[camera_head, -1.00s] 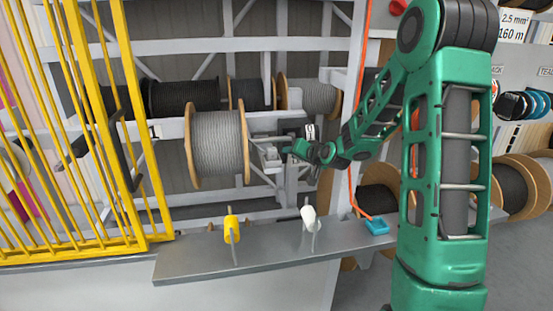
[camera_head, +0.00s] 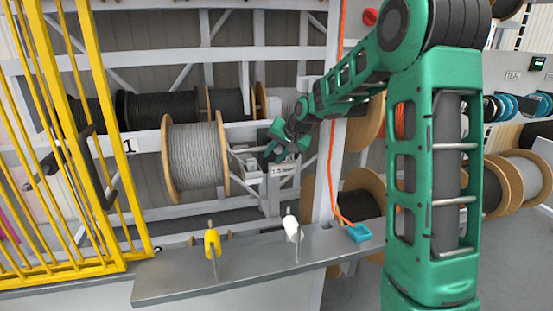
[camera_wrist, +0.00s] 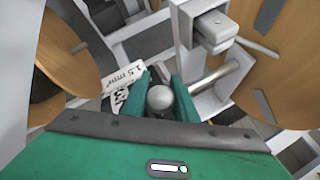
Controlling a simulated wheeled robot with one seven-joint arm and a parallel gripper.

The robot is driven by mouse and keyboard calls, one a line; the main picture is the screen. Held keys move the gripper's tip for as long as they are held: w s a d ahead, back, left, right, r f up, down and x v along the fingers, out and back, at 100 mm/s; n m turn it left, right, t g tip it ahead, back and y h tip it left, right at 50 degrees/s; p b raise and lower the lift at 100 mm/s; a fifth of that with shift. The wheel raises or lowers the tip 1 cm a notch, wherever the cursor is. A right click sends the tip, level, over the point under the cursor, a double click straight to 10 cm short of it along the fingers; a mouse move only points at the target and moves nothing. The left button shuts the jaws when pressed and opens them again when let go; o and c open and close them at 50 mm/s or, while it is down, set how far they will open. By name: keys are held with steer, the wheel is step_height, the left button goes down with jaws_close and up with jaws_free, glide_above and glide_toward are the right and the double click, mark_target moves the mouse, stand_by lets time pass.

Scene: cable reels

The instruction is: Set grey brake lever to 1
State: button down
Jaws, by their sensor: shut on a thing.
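The grey brake lever shows in the wrist view as a round grey knob (camera_wrist: 160,98) between my green fingers. Its shaft is hidden below the knob. My gripper (camera_wrist: 160,92) is shut on this knob. In the head view my gripper (camera_head: 273,150) points down at the bracket just right of the grey cable reel (camera_head: 195,157). The lever is too small and covered to make out there, and I cannot read its setting. A white label (camera_wrist: 124,77) reading 1.5 mm² lies beside the fingers.
A grey bracket with a bar (camera_wrist: 212,30) stands close to the fingers. A shelf (camera_head: 255,270) with a yellow handle (camera_head: 212,243) and a white handle (camera_head: 291,228) is in front. A yellow gate (camera_head: 110,130) stands left. An orange cable (camera_head: 333,150) hangs right.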

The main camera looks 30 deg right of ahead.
steer(key=shift+d+r, duration=0.1)
steer(key=shift+r, duration=0.15)
steer(key=c, duration=1.4)
jaws_free()
steer(key=shift+c, duration=0.2)
steer(key=shift+f, duration=0.1)
